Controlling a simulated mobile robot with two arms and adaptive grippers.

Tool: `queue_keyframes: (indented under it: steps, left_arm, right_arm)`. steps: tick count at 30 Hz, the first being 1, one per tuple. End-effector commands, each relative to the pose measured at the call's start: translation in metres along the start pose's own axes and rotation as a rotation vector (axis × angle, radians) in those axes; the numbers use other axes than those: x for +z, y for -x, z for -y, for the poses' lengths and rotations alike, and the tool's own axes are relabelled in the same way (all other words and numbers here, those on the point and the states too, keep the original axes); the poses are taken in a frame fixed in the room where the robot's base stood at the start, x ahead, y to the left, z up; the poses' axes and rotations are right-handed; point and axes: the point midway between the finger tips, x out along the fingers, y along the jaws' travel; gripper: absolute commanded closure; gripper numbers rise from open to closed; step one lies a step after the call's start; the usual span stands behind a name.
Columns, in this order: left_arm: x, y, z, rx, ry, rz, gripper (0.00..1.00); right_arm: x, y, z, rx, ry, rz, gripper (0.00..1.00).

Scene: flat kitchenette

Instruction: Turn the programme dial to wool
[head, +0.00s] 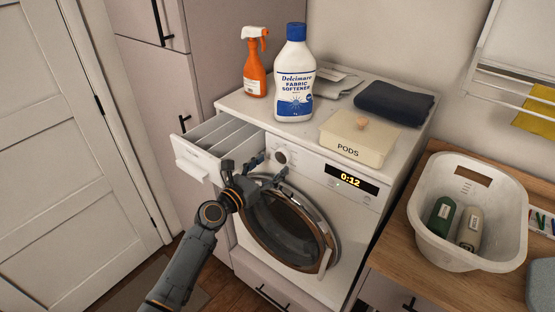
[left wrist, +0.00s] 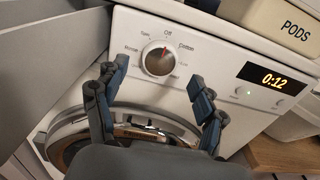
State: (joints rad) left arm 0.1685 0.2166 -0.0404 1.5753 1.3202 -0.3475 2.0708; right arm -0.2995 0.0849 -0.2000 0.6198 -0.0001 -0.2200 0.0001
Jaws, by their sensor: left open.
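The programme dial (head: 281,157) is a round silver knob on the white washing machine's (head: 345,262) front panel. In the left wrist view the dial (left wrist: 158,60) has a red mark pointing up, close to the label "Off". Other labels ring it; the lower ones are too faint to read, and I cannot make out "wool". My left gripper (head: 268,168) is open and empty just in front of the dial. In the left wrist view its fingertips (left wrist: 152,80) stand apart below and to either side of the dial, with no clear contact. My right gripper is not in view.
The detergent drawer (head: 196,164) is pulled out left of the dial. The round door (head: 290,230) is closed below. The display (head: 350,179) reads 0:12. A pods box (head: 358,137), softener bottle (head: 294,75) and orange spray bottle (head: 254,70) stand on top.

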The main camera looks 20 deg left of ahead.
Motion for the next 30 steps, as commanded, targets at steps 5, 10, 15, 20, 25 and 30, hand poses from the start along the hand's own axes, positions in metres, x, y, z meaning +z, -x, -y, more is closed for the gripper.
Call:
queue_keyframes:
  steps: [5, 10, 15, 20, 25, 30]
  left_arm:
    - [0.000, -0.025, 0.000, 0.000, 0.002, 0.002, 0.29]
    - [0.000, -0.034, 0.000, 0.000, 0.000, 0.000, 0.29]
    - [-0.001, -0.035, 0.000, 0.000, 0.000, -0.001, 0.29]
    - [0.000, -0.035, 0.000, 0.000, 0.000, 0.000, 0.42]
    - [0.000, -0.035, 0.000, 0.000, 0.000, 0.000, 0.76]
    - [0.000, -0.035, 0.000, 0.000, -0.002, 0.000, 0.84]
  right_arm:
    - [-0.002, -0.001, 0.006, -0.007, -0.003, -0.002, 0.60]
    - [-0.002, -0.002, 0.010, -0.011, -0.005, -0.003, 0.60]
    - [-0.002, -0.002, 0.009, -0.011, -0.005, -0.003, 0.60]
    - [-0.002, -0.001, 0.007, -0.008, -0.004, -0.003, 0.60]
    - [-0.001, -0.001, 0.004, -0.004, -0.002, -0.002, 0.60]
    - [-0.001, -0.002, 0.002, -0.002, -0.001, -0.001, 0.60]
